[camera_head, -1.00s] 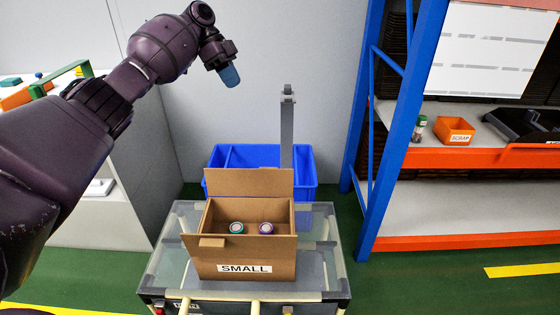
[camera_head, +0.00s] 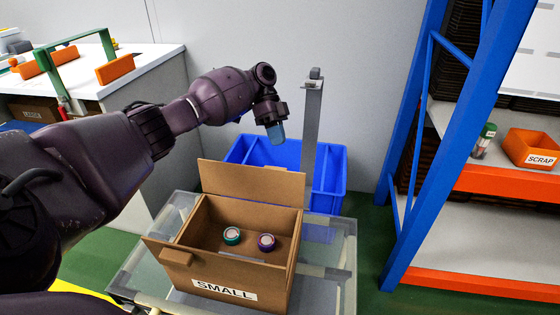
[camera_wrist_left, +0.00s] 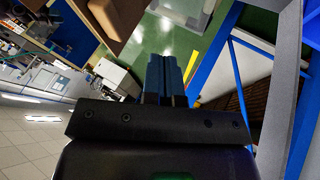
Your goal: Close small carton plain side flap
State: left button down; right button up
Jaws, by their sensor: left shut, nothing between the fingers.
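The small carton (camera_head: 225,291) is brown cardboard with a "SMALL" label on its front. It is open on top, and two round parts, one teal-ringed (camera_head: 232,236) and one purple-ringed (camera_head: 267,242), lie inside. A broad flap (camera_head: 250,183) stands up at the back. A narrow brown tab (camera_head: 176,257) sticks out at the front left; I cannot tell which flap is the plain side one. My left gripper (camera_head: 277,134), with blue fingertips, is shut and empty above the back flap, apart from the carton. Its shut fingers also show in the left wrist view (camera_wrist_left: 164,78).
The carton stands on a translucent-topped cart (camera_head: 335,285). A blue bin (camera_head: 330,180) and a grey post (camera_head: 311,130) stand behind it. A blue-framed rack (camera_head: 415,165) with an orange scrap bin (camera_head: 530,148) is at right. A white workbench (camera_head: 150,65) is at left.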

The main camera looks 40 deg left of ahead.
pick_arm(q)
jog(key=s+d+f, duration=0.3)
jog(key=s+d, duration=0.1)
jog(key=shift+s+d, duration=0.15)
jog(key=shift+d, duration=0.2)
dwell(0.4)
